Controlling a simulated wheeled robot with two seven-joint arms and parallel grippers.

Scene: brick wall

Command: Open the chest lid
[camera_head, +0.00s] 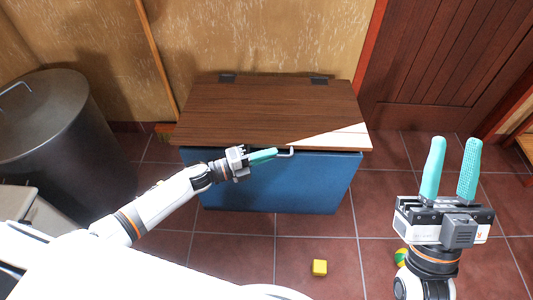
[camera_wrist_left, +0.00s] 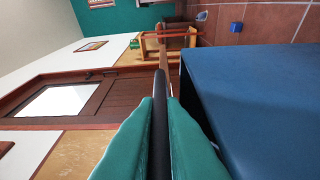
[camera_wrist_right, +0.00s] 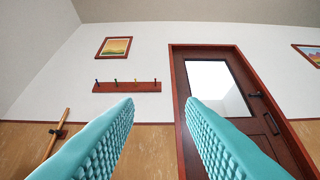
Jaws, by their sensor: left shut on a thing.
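The chest has a brown wooden lid (camera_head: 262,105) and a blue body (camera_head: 285,190). The lid lies flat or nearly flat over the body, with a thin dark line beneath its front edge. In the left wrist view, the fingers (camera_wrist_left: 160,135) press on a dark bar beside the blue body (camera_wrist_left: 265,100). My right gripper (camera_head: 451,170) is open and empty, pointing up, right of the chest.
A dark metal bin (camera_head: 50,135) stands left of the chest. A wall is behind it, with hinges (camera_head: 319,80) at the lid's back edge. A brown door (camera_head: 445,50) is at the back right.

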